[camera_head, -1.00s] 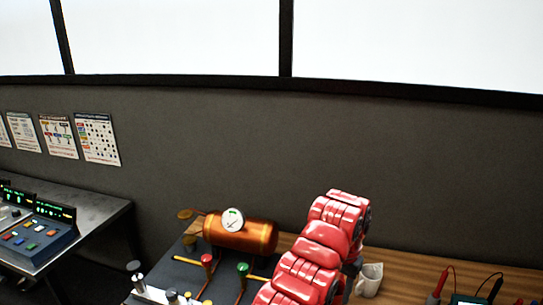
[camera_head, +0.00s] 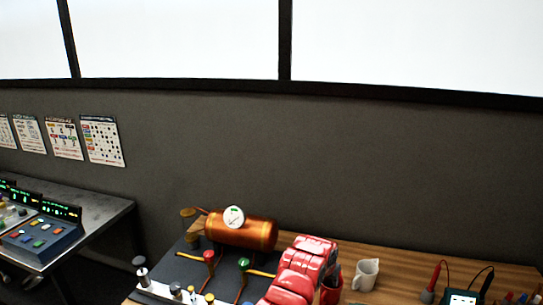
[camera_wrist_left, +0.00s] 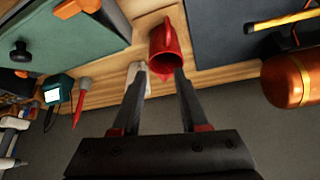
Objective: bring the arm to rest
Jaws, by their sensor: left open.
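My left arm (camera_head: 298,275), with red glossy links, rises from the bottom middle of the head view, low over the wooden bench. Its gripper is hidden there behind the links. In the left wrist view my left gripper (camera_wrist_left: 158,82) has its two dark fingers apart, with nothing held between them. A red cup (camera_wrist_left: 168,42) shows beyond the fingertips, and part of it also shows beside the arm in the head view (camera_head: 331,287). I cannot tell how far the fingers are from it. My right gripper is in neither view.
A copper tank (camera_head: 240,231) with a gauge stands behind red and green valves, left of the arm. A white mug (camera_head: 366,274) stands to the right. Farther right are a meter (camera_head: 460,299) and probes. A control console (camera_head: 42,236) sits on the left desk.

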